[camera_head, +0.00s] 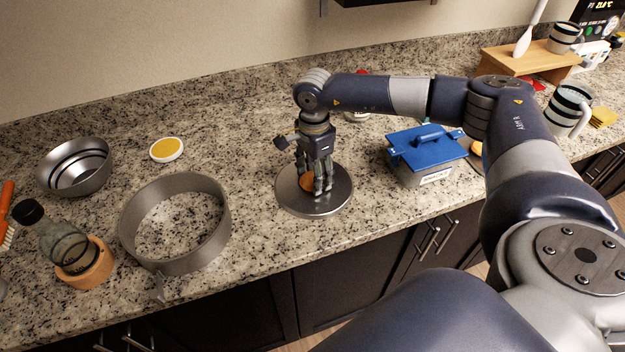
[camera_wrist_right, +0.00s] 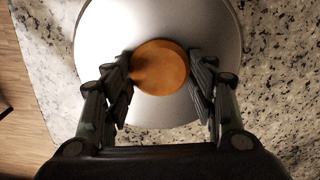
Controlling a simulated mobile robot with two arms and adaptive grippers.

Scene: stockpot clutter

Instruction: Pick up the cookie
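The cookie is a round orange-brown disc (camera_wrist_right: 160,66) lying on a round silver metal plate (camera_wrist_right: 215,20). It also shows in the head view (camera_head: 306,183), partly covered by my fingers, on the same plate (camera_head: 340,203). My right gripper (camera_head: 315,182) points down over the plate. In the wrist view my right gripper (camera_wrist_right: 161,78) has its two fingers spread, one on each side of the cookie. The fingertips are very close to its edges; whether they touch it I cannot tell. My left gripper is not in view.
A blue-lidded box (camera_head: 425,165) stands right of the plate. Bare granite counter (camera_head: 240,145) lies behind the plate.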

